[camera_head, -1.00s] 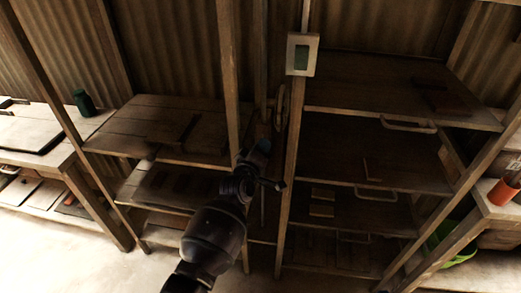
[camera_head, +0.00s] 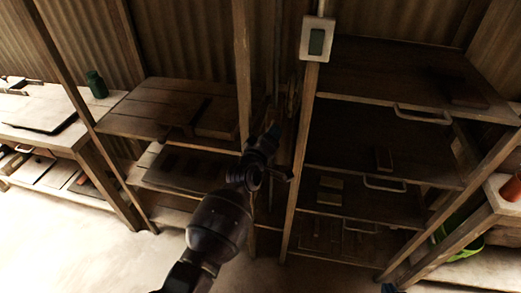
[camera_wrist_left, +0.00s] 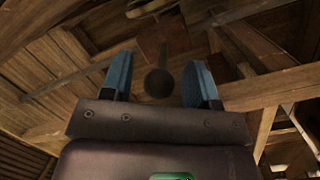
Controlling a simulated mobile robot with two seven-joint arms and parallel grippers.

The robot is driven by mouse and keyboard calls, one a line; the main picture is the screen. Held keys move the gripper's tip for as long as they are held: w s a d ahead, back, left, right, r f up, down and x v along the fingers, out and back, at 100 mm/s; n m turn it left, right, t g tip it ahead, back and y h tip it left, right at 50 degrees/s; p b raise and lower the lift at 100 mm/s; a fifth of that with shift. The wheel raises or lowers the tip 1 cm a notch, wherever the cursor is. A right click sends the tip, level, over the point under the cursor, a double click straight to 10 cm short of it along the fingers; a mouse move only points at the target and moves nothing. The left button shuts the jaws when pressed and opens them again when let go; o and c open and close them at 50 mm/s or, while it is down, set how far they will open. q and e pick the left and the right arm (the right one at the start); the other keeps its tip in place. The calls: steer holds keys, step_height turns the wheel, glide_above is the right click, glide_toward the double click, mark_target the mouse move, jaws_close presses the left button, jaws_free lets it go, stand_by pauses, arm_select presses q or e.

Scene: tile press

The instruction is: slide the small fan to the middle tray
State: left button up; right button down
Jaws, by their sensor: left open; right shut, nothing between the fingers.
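I cannot make out a small fan for certain in either view. The rack on the right has stacked dark trays with pale handles. The upper tray handle (camera_head: 424,114), the middle tray handle (camera_head: 385,184) and a lower tray face the room. My left gripper (camera_head: 276,132) is raised before the narrow gap between the two racks. In the left wrist view the left gripper (camera_wrist_left: 160,78) is open, its blue fingers apart. A dark round thing (camera_wrist_left: 158,83) on a stem shows beyond them, apart from the fingers. My right gripper (camera_head: 389,287) barely shows at the bottom edge.
A grey switch box (camera_head: 317,40) is on the post between the racks. Small blocks (camera_head: 329,190) lie on a right shelf. A green can (camera_head: 97,85) stands on the left bench. A red-orange can (camera_head: 511,188) stands at far right. Floor at left is clear.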

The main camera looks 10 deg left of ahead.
arm_select(q)
steer(key=v, duration=0.9)
steer(key=shift+s, duration=0.2)
arm_select(e)
steer(key=shift+s, duration=0.15)
